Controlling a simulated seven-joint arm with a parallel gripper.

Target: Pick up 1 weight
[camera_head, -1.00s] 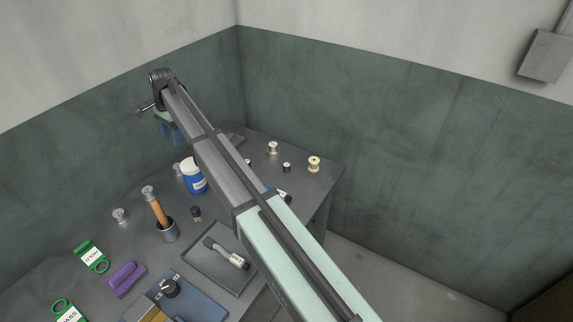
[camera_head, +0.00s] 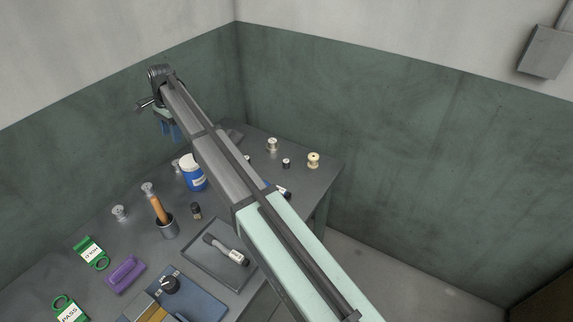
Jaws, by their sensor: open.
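My gripper (camera_head: 170,131), with blue fingers, hangs at the far end of my outstretched arm, above the back left of the table. It is open, and nothing shows between its fingers. No object is clearly identifiable as a weight at this size. Small dark-and-silver cylinders that could be weights stand at the back right (camera_head: 286,163) and near the middle (camera_head: 195,211) of the table. My gripper is apart from both. My arm hides part of the table's middle.
Walls stand behind.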

